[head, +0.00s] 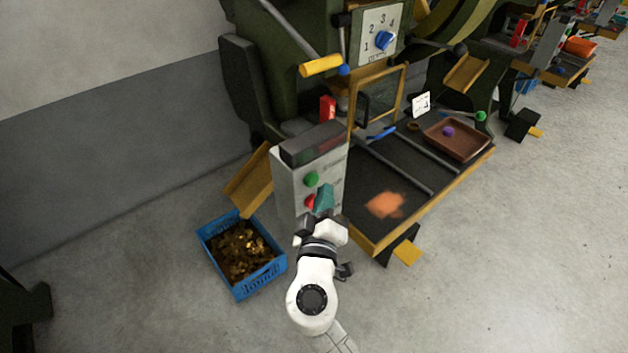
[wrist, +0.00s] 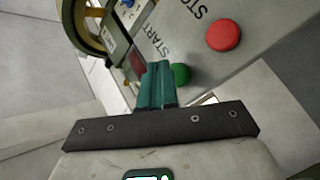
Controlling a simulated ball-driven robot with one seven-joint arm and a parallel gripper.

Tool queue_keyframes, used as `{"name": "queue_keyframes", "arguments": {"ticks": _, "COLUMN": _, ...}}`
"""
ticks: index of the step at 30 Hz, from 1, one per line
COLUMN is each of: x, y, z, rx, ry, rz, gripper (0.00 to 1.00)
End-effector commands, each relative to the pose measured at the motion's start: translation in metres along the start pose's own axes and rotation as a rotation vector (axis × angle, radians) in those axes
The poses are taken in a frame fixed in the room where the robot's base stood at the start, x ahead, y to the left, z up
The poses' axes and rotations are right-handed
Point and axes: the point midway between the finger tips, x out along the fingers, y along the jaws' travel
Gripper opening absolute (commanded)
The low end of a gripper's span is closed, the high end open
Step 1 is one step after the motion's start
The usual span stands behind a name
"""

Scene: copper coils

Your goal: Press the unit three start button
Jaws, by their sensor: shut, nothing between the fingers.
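A grey control box stands at the near left end of the machine bench in the head view. Its green start button (head: 311,179) is above its red stop button (head: 309,202). In the wrist view the green button (wrist: 181,74) lies beside the word START, and the red button (wrist: 223,35) lies near the partly cut-off stop label. My gripper (head: 325,190) is shut and empty, its teal fingers in front of the box. In the wrist view its fingertips (wrist: 160,66) are just left of the green button and partly overlap its edge. I cannot tell whether they touch.
A blue crate (head: 212,255) of brass-coloured scraps stands on the floor left of the box. The bench holds an orange cloth-like patch (head: 385,205) and a brown tray (head: 470,146). A numbered dial (head: 385,40) is above.

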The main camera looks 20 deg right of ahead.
Motion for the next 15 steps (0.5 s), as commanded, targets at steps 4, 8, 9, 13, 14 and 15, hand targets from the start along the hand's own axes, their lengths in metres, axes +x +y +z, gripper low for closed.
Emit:
{"name": "queue_keyframes", "arguments": {"ticks": 4, "x": 0.0014, "y": -0.0017, "z": -0.0005, "rx": 0.001, "ry": 0.000, "rz": 0.000, "gripper": 0.00}}
{"name": "queue_keyframes", "arguments": {"ticks": 8, "x": 0.0043, "y": -0.0041, "z": -0.0027, "rx": 0.002, "ry": 0.001, "rz": 0.001, "gripper": 0.00}}
{"name": "queue_keyframes", "arguments": {"ticks": 9, "x": 0.0050, "y": -0.0046, "z": -0.0033, "rx": 0.001, "ry": 0.001, "rz": 0.001, "gripper": 0.00}}
{"name": "queue_keyframes", "arguments": {"ticks": 13, "x": 0.0059, "y": -0.0043, "z": -0.0046, "rx": 0.000, "ry": 0.001, "rz": 0.000, "gripper": 0.00}}
{"name": "queue_keyframes", "arguments": {"ticks": 14, "x": 0.0058, "y": -0.0041, "z": -0.0047, "rx": 0.000, "ry": 0.000, "rz": 0.000, "gripper": 0.00}}
{"name": "queue_keyframes", "arguments": {"ticks": 15, "x": 0.0058, "y": -0.0041, "z": -0.0047, "rx": 0.000, "ry": 0.000, "rz": 0.000, "gripper": 0.00}}
